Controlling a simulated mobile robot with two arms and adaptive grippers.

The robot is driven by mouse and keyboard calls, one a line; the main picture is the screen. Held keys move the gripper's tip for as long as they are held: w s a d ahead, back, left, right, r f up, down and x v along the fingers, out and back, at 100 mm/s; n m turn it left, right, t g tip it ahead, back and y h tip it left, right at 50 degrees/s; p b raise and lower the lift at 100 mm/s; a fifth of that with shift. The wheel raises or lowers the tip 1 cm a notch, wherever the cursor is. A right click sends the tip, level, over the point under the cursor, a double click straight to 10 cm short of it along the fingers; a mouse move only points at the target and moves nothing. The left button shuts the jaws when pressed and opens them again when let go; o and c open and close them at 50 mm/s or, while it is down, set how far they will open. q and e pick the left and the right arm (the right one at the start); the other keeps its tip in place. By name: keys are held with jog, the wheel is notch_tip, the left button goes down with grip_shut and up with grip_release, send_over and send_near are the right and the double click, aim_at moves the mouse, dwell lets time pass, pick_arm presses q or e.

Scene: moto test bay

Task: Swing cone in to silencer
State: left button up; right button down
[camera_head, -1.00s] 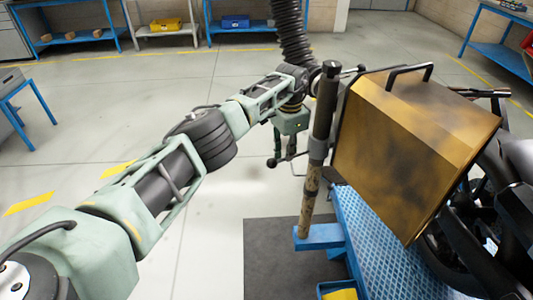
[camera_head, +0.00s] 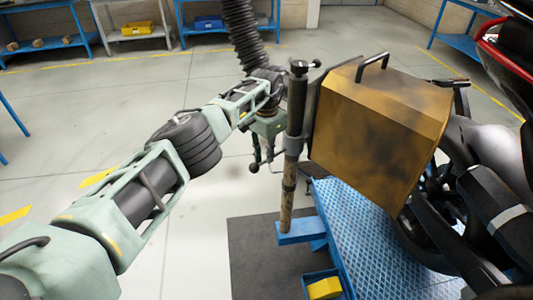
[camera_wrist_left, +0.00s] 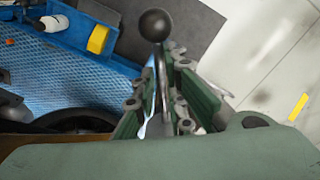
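A black corrugated hose (camera_head: 243,35) hangs from above and runs down behind my left wrist. I cannot make out the cone at its end. My left gripper (camera_head: 262,153) is left of a dark upright post (camera_head: 290,150). It appears shut on a thin metal lever with a black ball knob (camera_head: 254,168). In the left wrist view, the ball knob (camera_wrist_left: 155,25) stands beyond the fingertips and the lever runs between the green fingers (camera_wrist_left: 165,95). The motorcycle (camera_head: 470,170) is at the right; its silencer is not clearly visible. My right gripper is not in view.
A large brown-yellow box (camera_head: 375,125) with a black handle stands right of the post and blocks the view behind it. A blue ribbed platform (camera_head: 370,225) lies below, with a yellow block (camera_head: 324,289) in a blue tray. The floor at left is open.

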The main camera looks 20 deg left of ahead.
pick_arm(q)
jog(key=o, duration=0.3)
jog(key=shift+s+d+f, duration=0.2)
jog(key=shift+d, duration=0.05)
jog(key=shift+r, duration=0.1)
jog(key=shift+w+a, duration=0.1)
jog(key=shift+a+r, duration=0.1)
jog(key=shift+r, duration=0.05)
notch_tip(320, 180, up, 12)
jog(key=shift+f, duration=0.25)
